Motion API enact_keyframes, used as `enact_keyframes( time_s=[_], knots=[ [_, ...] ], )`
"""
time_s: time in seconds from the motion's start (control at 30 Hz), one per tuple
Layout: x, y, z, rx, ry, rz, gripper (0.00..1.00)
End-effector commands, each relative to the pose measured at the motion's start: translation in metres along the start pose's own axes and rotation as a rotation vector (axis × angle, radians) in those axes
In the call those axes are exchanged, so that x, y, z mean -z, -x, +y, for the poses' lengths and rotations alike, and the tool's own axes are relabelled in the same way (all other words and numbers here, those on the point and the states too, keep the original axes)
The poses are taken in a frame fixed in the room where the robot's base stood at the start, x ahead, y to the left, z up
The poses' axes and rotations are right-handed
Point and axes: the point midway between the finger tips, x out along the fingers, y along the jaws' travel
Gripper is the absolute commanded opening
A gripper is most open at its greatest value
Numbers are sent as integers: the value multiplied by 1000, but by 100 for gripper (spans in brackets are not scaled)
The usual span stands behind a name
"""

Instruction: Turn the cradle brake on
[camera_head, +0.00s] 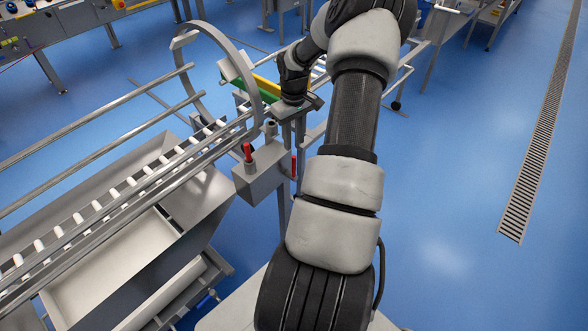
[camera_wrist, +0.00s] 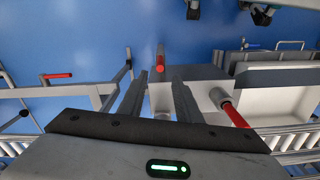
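A grey control box (camera_head: 262,172) stands beside the roller conveyor. It has one upright red-gripped lever (camera_head: 247,152) on top and another red handle (camera_head: 293,165) on its right side. I cannot tell from the frames which one is the cradle brake. My gripper (camera_head: 293,137) hangs just above the right side of the box, pointing down. In the wrist view, my gripper (camera_wrist: 160,73) has its two fingers apart with nothing held. A red handle (camera_wrist: 160,57) shows just past the fingertips, in line with the gap. Another red lever (camera_wrist: 235,115) lies right of the fingers.
A large metal ring (camera_head: 183,41) stands around the rails, with green (camera_head: 258,90) and yellow strips next to it. A roller conveyor (camera_head: 97,206) runs lower left. Another red handle (camera_wrist: 57,76) shows at left in the wrist view.

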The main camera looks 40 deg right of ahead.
Motion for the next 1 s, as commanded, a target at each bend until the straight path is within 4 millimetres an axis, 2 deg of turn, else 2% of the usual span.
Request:
enact_keyframes(
  time_s=[0.03, 0.3, 0.53, 0.73, 1.0],
  knots=[
    [-1, -14, -1, 4, -1, -2, 31],
    [-1, -74, -2, 4, -1, -2, 31],
    [0, -119, -2, 3, 0, -2, 31],
    [0, -140, -1, 1, -1, -1, 31],
    [0, -145, -1, 1, 0, -1, 31]
  ],
)
